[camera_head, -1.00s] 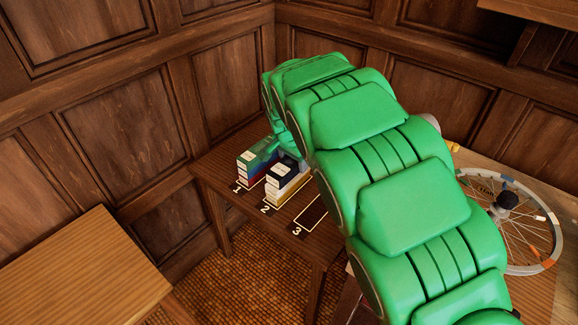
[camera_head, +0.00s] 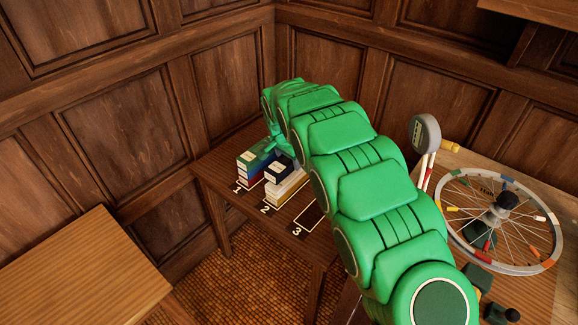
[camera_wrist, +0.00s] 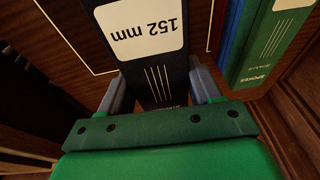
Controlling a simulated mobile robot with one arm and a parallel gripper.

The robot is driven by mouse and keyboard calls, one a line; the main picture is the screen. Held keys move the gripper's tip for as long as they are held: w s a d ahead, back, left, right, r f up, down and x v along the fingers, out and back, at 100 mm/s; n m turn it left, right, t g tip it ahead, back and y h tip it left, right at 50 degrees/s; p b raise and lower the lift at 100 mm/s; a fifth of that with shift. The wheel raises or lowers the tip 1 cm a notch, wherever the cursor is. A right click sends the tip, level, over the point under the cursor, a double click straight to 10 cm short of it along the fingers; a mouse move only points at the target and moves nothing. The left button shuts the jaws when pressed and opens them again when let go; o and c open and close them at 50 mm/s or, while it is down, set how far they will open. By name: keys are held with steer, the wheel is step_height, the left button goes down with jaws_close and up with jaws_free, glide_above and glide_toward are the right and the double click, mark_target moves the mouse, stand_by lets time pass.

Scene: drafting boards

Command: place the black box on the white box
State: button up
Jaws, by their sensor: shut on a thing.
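The black box (camera_head: 279,172) is at the spot marked 2 on the dark table, at the top of a stack. The white box (camera_head: 289,184) shows just under it; whether the two touch is hard to tell. In the wrist view the black box (camera_wrist: 153,62) stands between the fingers of my gripper (camera_wrist: 160,90), its "152 mm" label upside down. My gripper is shut on it. In the head view my green arm partly hides the fingers and the far side of the stack.
A stack with a green box (camera_head: 253,158) on top stands close by at mark 1; its green box (camera_wrist: 268,40) is right of my gripper in the wrist view. Mark 3 (camera_head: 311,217) is an empty outline. A spoked wheel (camera_head: 470,215) lies on the right-hand table.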

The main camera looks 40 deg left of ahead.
mark_target(285, 161)
steer(key=shift+w+a+f, duration=0.25)
steer(key=shift+f, duration=1.75)
steer(key=shift+f, duration=0.15)
steer(key=o, duration=1.2)
steer(key=shift+o, duration=0.2)
steer(key=v, duration=1.2)
